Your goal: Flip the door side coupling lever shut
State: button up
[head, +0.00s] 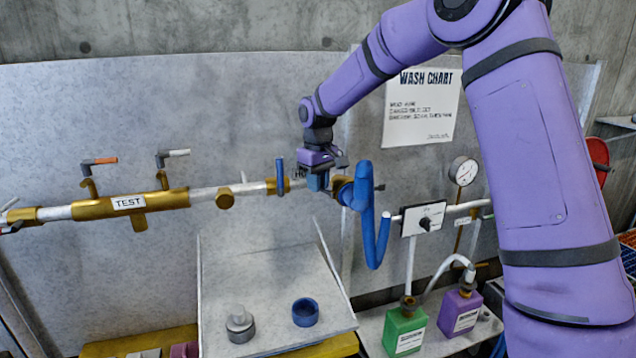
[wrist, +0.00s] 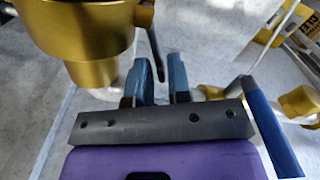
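My gripper (head: 319,182) is at the coupling gap in the pipe line, fingers pointing down. In the wrist view its two blue fingers (wrist: 162,80) stand apart. A thin dark lever (wrist: 153,45) beside the large gold coupling (wrist: 95,45) runs down toward the gap between them; I cannot tell whether they touch it. A blue lever (head: 280,177) stands upright at the left gold coupling (head: 277,187); it also shows at the right in the wrist view (wrist: 268,125), apart from the fingers. The right gold coupling (head: 341,187) is partly hidden by my gripper and the blue hose.
A blue hose (head: 372,230) hangs just right of my gripper. A gold pipe section marked TEST (head: 128,202) is at the left. A tilted grey tray (head: 265,275) holds a blue ring (head: 305,312) and a grey fitting (head: 240,325). A control box (head: 423,220) and gauge (head: 463,171) are at the right.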

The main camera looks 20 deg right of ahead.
grip_shut()
jog(key=m, duration=0.1)
jog(key=d+m, duration=0.1)
jog(key=shift+w+d+m, duration=0.15)
jog(key=shift+w+m, duration=0.1)
jog(key=shift+m, duration=0.15)
grip_release()
jog(key=shift+r, duration=0.15)
